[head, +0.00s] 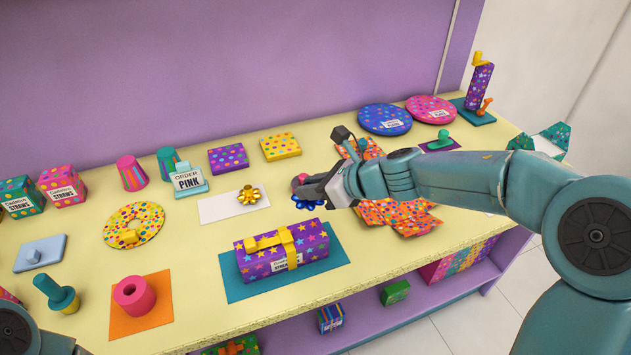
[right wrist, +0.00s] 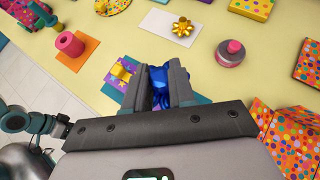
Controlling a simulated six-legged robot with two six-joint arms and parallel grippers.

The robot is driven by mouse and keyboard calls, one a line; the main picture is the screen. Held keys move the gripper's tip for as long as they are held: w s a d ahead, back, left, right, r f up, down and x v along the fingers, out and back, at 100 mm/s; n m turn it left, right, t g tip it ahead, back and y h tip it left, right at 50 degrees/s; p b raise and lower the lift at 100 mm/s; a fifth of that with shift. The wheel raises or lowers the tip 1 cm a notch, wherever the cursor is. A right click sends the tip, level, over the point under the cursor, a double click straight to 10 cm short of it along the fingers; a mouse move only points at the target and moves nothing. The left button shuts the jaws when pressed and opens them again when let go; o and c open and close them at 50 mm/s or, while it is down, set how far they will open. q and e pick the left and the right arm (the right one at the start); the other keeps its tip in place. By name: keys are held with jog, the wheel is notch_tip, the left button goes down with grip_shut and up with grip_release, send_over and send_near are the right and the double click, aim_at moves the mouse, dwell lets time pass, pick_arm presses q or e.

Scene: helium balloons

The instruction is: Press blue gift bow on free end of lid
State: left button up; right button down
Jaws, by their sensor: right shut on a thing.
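A purple gift box with colored stars (head: 262,262) lies on a teal mat (head: 235,290). A yellow band crosses its lid (head: 312,239), and a yellow piece lies along the lid's left part. In the head view my right gripper (head: 316,196) is above the table behind the box, shut on the blue gift bow (head: 307,203). In the right wrist view the blue bow (right wrist: 159,85) sits between the two fingers, apart from the lid as far as I can see. Part of the box (right wrist: 120,74) shows left of the fingers. My left gripper is not in view.
A gold bow (head: 248,195) is on a white sheet behind the box. A round pink-topped tin (right wrist: 231,52) stands near my right gripper. Orange dotted paper (head: 400,218) lies under my right arm. A pink roll (head: 133,293) stands on an orange mat to the left.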

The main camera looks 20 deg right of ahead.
jog(key=shift+s+d, duration=0.1)
jog(key=shift+a, duration=0.25)
jog(key=shift+d+f+b, duration=0.1)
jog(key=shift+f+b, duration=0.15)
jog(key=shift+b, duration=0.1)
notch_tip(320, 180, down, 7)
jog(key=b, duration=0.7)
jog(key=shift+f, duration=0.15)
jog(key=shift+f+b, duration=1.15)
jog(key=shift+f, duration=0.05)
jog(key=c, duration=0.9)
grip_release()
jog(key=shift+r, duration=0.1)
jog(key=shift+o, duration=0.2)
